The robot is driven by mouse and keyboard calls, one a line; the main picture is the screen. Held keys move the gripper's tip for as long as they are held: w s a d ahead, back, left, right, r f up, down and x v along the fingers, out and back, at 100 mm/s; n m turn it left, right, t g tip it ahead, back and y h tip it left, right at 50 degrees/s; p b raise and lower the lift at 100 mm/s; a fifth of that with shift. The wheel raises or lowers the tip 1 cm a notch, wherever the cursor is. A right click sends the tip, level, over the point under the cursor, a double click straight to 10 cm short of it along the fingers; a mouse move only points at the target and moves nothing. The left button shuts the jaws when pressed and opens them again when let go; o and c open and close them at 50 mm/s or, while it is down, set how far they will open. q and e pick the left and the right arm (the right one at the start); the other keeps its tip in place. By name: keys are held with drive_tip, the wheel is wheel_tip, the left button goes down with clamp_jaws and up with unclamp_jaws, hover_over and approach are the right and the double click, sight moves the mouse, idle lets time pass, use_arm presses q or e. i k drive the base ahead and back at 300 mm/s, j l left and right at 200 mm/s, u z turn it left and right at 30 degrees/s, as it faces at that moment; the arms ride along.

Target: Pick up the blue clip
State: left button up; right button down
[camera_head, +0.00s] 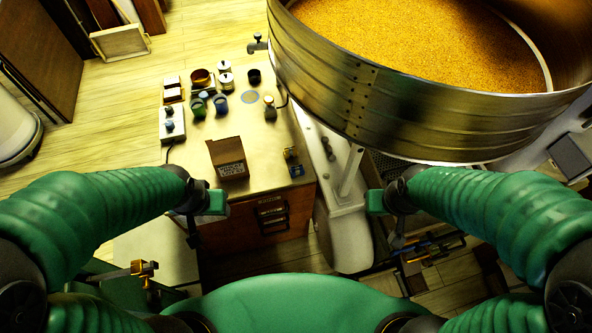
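A small blue item (296,170), which looks like the blue clip, lies near the right front corner of the wooden-fronted worktable (190,150). A small dark and tan piece stands just behind it. My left gripper (193,239) hangs at the end of the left arm, in front of the table's left front side and apart from the blue item. My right gripper (399,243) hangs to the right of the table, also apart from it. Both grippers show small and dark, so their fingers cannot be made out. I see nothing clearly held in either.
A brown box (228,160) stands left of the blue item. Several jars and cups, one a blue jar (220,104), stand farther back. A large metal tub of grain (330,85) overhangs at the upper right.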

sight(298, 169)
drive_tip(key=i+z, duration=0.1)
drive_tip(key=z, duration=0.3)
drive_tip(key=i+j+z, duration=0.1)
drive_tip(key=z, duration=0.25)
drive_tip(key=i+j+z, duration=0.1)
drive_tip(key=z, duration=0.3)
